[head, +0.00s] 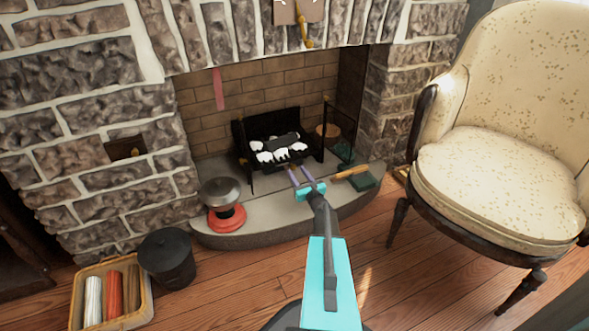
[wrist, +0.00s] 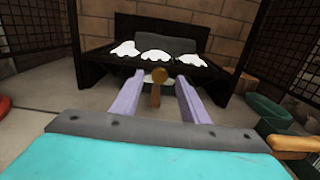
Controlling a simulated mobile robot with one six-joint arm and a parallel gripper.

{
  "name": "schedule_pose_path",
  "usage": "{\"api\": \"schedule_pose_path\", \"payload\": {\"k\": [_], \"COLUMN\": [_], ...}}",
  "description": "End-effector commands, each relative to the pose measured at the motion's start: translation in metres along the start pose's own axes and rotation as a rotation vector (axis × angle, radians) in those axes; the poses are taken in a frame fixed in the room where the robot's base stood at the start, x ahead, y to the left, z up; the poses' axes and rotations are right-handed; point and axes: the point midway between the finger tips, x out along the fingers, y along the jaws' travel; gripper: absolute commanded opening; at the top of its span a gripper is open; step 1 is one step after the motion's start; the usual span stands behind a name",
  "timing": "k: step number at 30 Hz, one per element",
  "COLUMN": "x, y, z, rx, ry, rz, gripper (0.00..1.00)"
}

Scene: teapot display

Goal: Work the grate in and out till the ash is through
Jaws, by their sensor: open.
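The black grate (head: 239,139) stands on the hearth inside the brick fireplace, with white ashy lumps (head: 279,155) and a dark log (head: 276,144) on it. A small brown handle with a round knob (wrist: 159,75) shows below the grate's front (wrist: 219,74) in the wrist view. My gripper (head: 297,170) is open, its two purple fingers pointing at the grate front. In the wrist view my fingers (wrist: 160,82) lie on either side of the handle, with gaps on both sides. Whether the knob is fully between the fingertips or just beyond them I cannot tell. The space under the grate is mostly hidden.
A red-based metal pot (head: 227,219) stands on the hearth at left. A green dustpan (head: 364,182) and a wooden-handled brush (head: 350,172) lie at right. A black lidded bucket (head: 167,260) and a basket (head: 144,309) stand on the floor. An armchair (head: 500,185) is at right.

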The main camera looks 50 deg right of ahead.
Motion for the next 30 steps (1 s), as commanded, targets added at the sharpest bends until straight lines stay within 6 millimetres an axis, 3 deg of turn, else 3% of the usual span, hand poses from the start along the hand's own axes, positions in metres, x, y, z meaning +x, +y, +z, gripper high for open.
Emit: {"api": "schedule_pose_path", "payload": {"k": [6,15,21,30], "x": [-0.039,-0.081,-0.093,-0.094], "y": [0.001,0.000,0.001,0.001], "z": [0.003,0.002,0.001,0.000], "rx": [0.001,0.001,0.000,0.000], "ry": [0.001,0.000,-0.001,-0.001], "rz": [-0.001,-0.001,0.001,0.001], "gripper": [0.41,0.41,0.41,0.41]}}
